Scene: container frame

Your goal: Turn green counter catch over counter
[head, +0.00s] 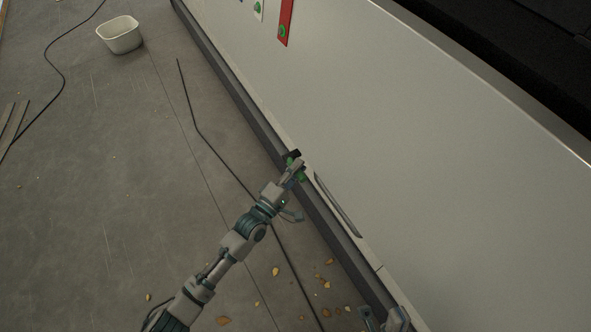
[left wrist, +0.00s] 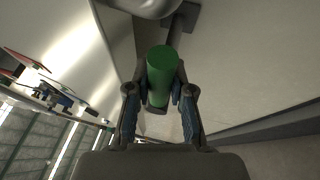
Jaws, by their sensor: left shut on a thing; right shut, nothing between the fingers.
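The green counter catch (left wrist: 162,66) shows as a green cylinder in the left wrist view, between the fingers of my left gripper (left wrist: 161,92), which is shut on it. In the head view my left gripper (head: 294,166) is at the lower edge of the white counter panel (head: 430,150), and it mostly hides the green catch (head: 301,176). A dark bracket is beside the catch. My right gripper (head: 385,322) is only partly in view at the bottom edge of the head view, shut and empty, close to the panel's base.
A white bin (head: 120,35) stands on the grey floor at the upper left. Dark cables run across the floor. Small yellowish scraps (head: 276,271) lie near the panel. A red plate with a green part (head: 284,25) is on the panel at the top. The floor at left is mostly open.

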